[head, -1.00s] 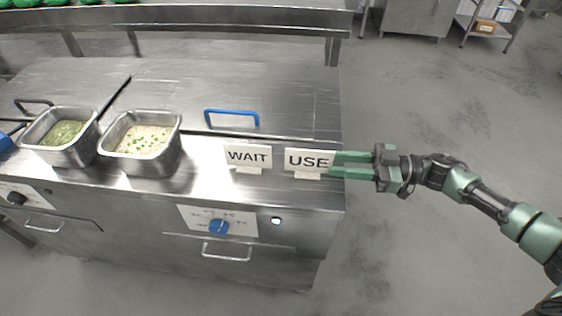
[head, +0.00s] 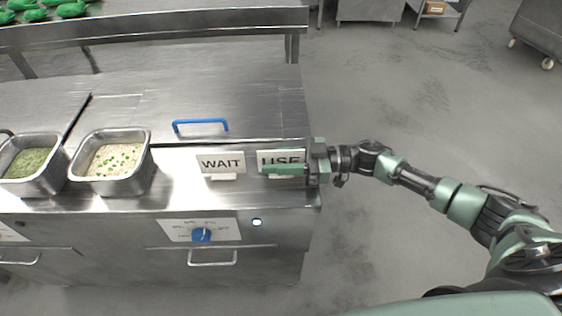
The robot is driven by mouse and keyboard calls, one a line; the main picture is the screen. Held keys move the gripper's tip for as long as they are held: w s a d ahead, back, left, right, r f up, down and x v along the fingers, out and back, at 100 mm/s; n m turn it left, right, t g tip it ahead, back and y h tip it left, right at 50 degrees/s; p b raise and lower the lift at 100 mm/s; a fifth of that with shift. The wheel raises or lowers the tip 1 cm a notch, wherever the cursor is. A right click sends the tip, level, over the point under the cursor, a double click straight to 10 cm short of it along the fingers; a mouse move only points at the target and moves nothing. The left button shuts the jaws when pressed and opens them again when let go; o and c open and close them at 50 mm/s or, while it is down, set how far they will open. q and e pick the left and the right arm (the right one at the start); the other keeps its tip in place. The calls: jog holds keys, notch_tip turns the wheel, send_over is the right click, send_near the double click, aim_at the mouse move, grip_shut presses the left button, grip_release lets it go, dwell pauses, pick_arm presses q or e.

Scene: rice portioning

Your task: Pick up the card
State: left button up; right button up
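The white USE card (head: 267,157) stands upright in a small stand near the front right corner of the steel counter. My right gripper (head: 284,165) reaches in from the right at the card. One green finger crosses in front of the card's lower part and hides some of the lettering. The other finger is mostly hidden behind the card. The fingers appear spread around the card rather than closed on it. A white WAIT card (head: 221,162) stands in its own stand just to the left. My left gripper is not in view.
Two steel pans, one with green food (head: 57,178) and one with pale rice and green bits (head: 146,172), stand at the left of the counter (head: 220,193). A blue handle (head: 200,123) is behind the cards. Floor is open to the right.

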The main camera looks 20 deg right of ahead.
grip_shut()
jog(key=shift+r, duration=0.1)
